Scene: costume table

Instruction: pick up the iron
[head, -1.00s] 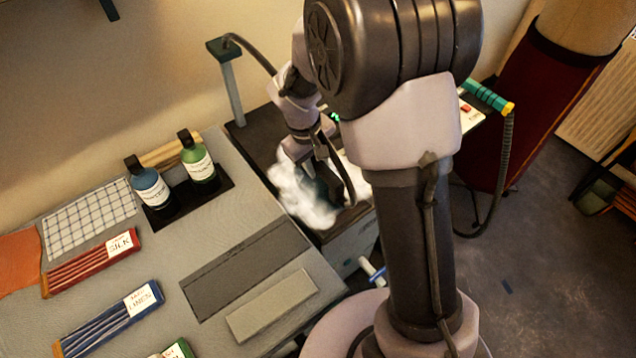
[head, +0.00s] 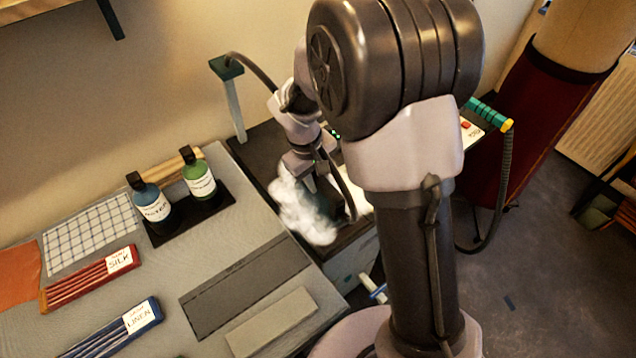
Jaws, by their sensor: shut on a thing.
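My gripper (head: 318,180) points down over the dark stand at the back of the table, inside a cloud of white steam. It is shut on the iron (head: 334,194), of which only a dark part shows between the jaws and the steam. The steam and my own arm hide most of the iron, including its soleplate. I cannot tell whether it touches the surface below. A dark cord runs from the green-topped post (head: 226,68) to behind my arm.
A blue bottle (head: 150,203) and a green bottle (head: 199,177) stand in a dark tray left of my gripper. Red silk (head: 92,280) and blue linen (head: 115,330) bundles lie on the grey table. A teal-handled tool (head: 488,113) sits at the right.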

